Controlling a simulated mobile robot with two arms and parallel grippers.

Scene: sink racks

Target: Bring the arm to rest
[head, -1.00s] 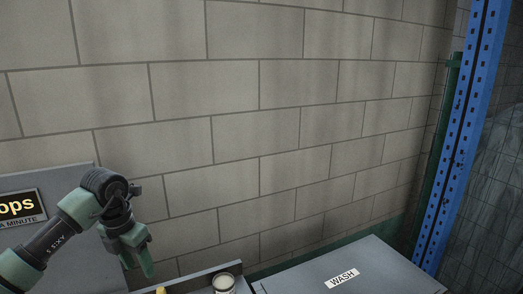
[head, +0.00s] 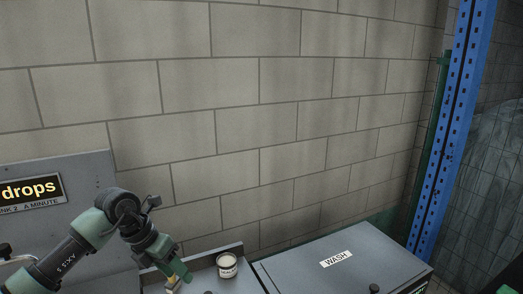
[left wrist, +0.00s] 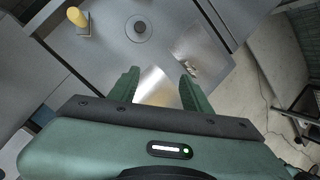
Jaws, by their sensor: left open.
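My left arm comes in from the lower left in the head view, with green and dark grey links. Its left gripper (head: 177,275) hangs at the lower edge, pointing down and to the right, in front of the grey metal ledge. Grey metal surfaces lie beyond the fingertips. My right gripper is not in view.
A small pale can (head: 227,265) stands on the ledge near the left gripper. A blue perforated post (head: 445,140) stands at the right. A yellow cylinder (left wrist: 78,17) shows in the wrist view.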

